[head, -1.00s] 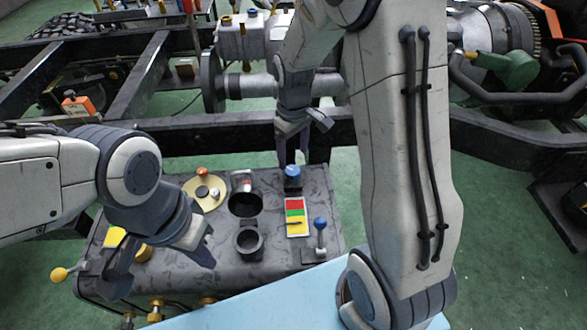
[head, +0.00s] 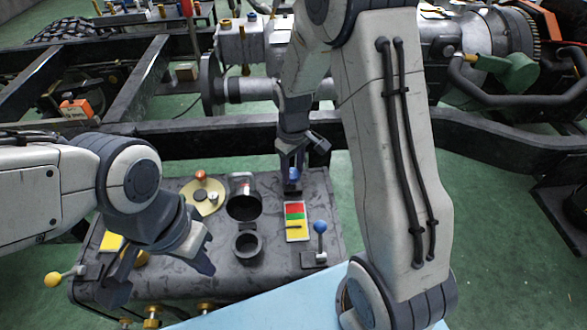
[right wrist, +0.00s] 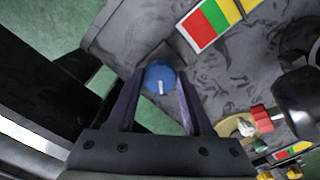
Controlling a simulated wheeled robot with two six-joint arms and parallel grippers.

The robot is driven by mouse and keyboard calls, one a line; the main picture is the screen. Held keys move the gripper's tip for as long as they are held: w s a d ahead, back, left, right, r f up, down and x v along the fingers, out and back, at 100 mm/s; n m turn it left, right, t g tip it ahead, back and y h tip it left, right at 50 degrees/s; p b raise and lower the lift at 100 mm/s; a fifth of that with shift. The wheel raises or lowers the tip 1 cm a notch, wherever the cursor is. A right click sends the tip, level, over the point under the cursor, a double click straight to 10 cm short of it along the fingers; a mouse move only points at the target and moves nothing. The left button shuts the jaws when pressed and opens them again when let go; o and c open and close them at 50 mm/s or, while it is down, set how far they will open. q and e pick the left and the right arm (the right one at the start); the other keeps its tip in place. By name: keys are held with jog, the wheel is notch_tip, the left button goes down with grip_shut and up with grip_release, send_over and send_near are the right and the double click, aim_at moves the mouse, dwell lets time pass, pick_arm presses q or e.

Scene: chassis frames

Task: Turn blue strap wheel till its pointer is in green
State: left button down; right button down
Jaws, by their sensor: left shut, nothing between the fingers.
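The blue strap wheel (head: 293,174) is a small blue knob at the far right part of the dark panel. In the right wrist view the wheel (right wrist: 160,76) shows a white mark on its top. My right gripper (head: 291,168) is over the wheel, its open fingers on either side of it; I cannot tell whether they touch it. My left gripper (head: 205,267) is shut and empty over the panel's front left.
A blue-ball lever (head: 320,227) stands right of the scale. Two dark round cups (head: 247,245) sit left of it. A yellow-ball lever (head: 54,279) sticks out at the left. A black frame beam (head: 400,133) runs behind the panel.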

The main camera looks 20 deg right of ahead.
aim_at(293, 174)
jog(key=shift+r+m+p, duration=0.2)
jog(key=shift+m+p, duration=1.15)
jog(key=shift+m, duration=0.15)
jog(key=shift+a+f+m+p, duration=0.1)
jog(key=shift+m+p, duration=0.95)
jog(key=shift+m, duration=0.75)
jog(key=shift+c, duration=1.5)
grip_release()
notch_tip(293, 174, up, 10)
jog(key=p, duration=0.1)
jog(key=shift+r+p, duration=0.2)
jog(key=shift+p, duration=0.15)
